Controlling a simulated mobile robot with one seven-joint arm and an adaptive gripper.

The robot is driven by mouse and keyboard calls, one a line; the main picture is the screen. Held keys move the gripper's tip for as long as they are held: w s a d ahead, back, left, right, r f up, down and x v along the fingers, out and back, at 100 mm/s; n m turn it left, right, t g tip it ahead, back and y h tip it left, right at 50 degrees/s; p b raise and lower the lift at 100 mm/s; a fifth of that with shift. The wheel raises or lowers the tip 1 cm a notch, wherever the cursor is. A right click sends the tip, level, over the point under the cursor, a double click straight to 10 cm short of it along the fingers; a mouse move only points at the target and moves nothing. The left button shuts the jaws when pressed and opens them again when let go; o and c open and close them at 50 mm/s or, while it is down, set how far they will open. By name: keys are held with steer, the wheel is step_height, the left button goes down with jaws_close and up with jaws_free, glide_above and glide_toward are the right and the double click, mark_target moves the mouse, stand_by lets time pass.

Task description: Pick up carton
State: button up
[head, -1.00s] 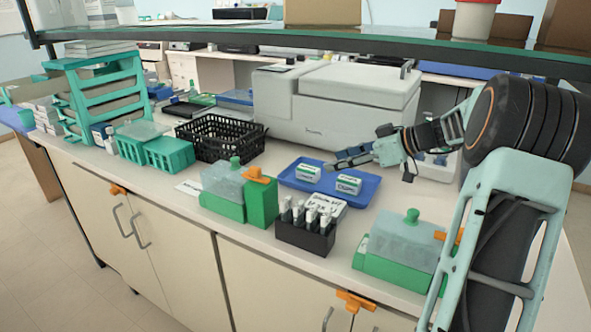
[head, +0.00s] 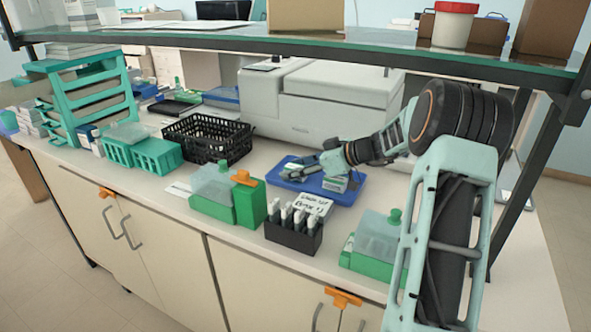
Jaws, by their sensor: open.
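A small white-and-green carton (head: 335,184) lies on the right part of the blue tray (head: 347,199). A second small carton (head: 292,178) is at the tray's left, partly hidden by my gripper's fingers. My gripper (head: 302,170) is open and reaches in from the right, low over the tray. Its fingers point left, towards the left carton. Whether they touch it or are around it cannot be told from this view.
Green staining jars (head: 212,205) (head: 372,262) stand on either side. A black basket (head: 208,146) is left, a grey machine (head: 320,112) behind, a glass shelf (head: 300,40) above.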

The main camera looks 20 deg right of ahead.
steer(key=c, duration=1.1)
